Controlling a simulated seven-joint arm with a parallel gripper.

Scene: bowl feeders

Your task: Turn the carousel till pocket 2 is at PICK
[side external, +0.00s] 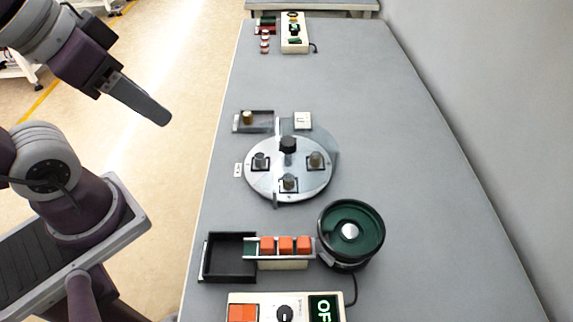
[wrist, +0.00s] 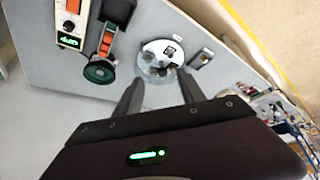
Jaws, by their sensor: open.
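The carousel (side external: 262,188) is a round, light metal disc on the grey table, with a dark knob (side external: 288,144) standing at its middle. Three dark-framed pockets show on it, at the left (side external: 260,161), right (side external: 315,160) and front (side external: 289,183), each with a small grey or brownish part. I cannot read pocket numbers or a PICK mark. A clear cover sits at the disc's back right. The carousel also shows in the wrist view (wrist: 150,49), beyond the fingertips. My gripper (side external: 165,119) is open and empty, raised left of the table, well apart from the carousel; its two fingers show in the wrist view (wrist: 160,77).
In front are a black bin (side external: 206,262), a chute with orange blocks (side external: 286,245), a green bowl feeder (side external: 372,226) and a control box (side external: 262,298). The table's right is clear.

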